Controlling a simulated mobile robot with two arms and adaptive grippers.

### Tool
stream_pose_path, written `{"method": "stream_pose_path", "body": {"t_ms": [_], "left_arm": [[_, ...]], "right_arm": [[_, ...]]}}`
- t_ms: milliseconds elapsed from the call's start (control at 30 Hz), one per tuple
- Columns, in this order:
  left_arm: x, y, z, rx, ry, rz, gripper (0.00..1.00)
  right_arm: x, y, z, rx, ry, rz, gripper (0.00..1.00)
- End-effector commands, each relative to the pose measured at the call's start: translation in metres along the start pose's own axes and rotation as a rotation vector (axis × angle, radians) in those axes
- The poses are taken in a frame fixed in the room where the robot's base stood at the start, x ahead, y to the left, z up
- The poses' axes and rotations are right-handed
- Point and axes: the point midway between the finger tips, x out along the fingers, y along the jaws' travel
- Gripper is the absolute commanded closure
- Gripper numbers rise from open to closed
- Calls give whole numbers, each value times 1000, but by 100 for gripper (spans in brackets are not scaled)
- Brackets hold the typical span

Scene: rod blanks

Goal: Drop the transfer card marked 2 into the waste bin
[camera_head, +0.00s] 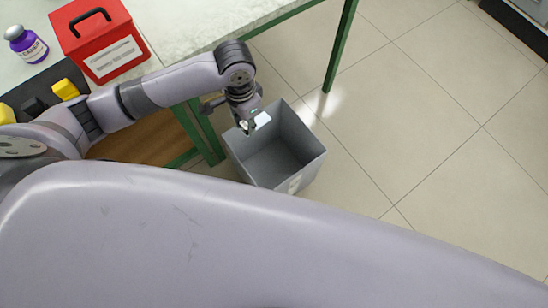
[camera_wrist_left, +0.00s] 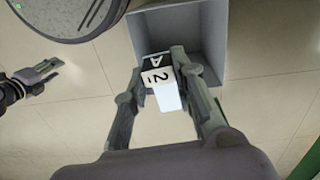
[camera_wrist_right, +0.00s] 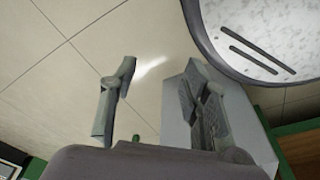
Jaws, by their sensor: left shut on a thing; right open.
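A small white card (camera_wrist_left: 165,88) with a black band lettered A and a 2 on it is held between the fingers of my left gripper (camera_wrist_left: 163,75). In the head view, my left gripper (camera_head: 249,125) and the card (camera_head: 262,119) are over the upper left part of the grey, open-topped waste bin (camera_head: 305,162). The left wrist view shows the waste bin (camera_wrist_left: 212,40) beyond the card. My right gripper (camera_wrist_right: 160,85) is open with nothing between its fingers; it is hidden in the head view.
A table (camera_head: 190,22) with a green frame stands beside the bin. It carries a red box (camera_head: 97,35) and a purple bottle (camera_head: 27,43). A yellow block (camera_head: 66,89) lies nearer. The tiled floor (camera_head: 420,110) to the right is clear.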

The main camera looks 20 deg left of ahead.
Motion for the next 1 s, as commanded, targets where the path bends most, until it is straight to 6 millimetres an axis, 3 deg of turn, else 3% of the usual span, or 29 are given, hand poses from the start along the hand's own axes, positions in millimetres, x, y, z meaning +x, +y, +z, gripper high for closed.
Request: {"method": "stream_pose_path", "body": {"t_ms": [33, 300, 500, 700, 1000], "left_arm": [[34, -4, -9, 74, -1, 0, 94], [124, -22, -50, 508, -1, 2, 94], [187, -39, -80, 824, -1, -8, 94], [230, -53, -104, 1083, -3, -20, 94], [250, -62, -116, 1237, -8, -30, 94]], "right_arm": [[16, 0, -12, 3, 15, 1, 57], [-2, 4, -67, 13, 67, 7, 57], [-30, 6, -86, 20, 103, 13, 57], [-62, 8, -87, 24, 130, 19, 57], [-86, 8, -82, 26, 151, 21, 57]]}}
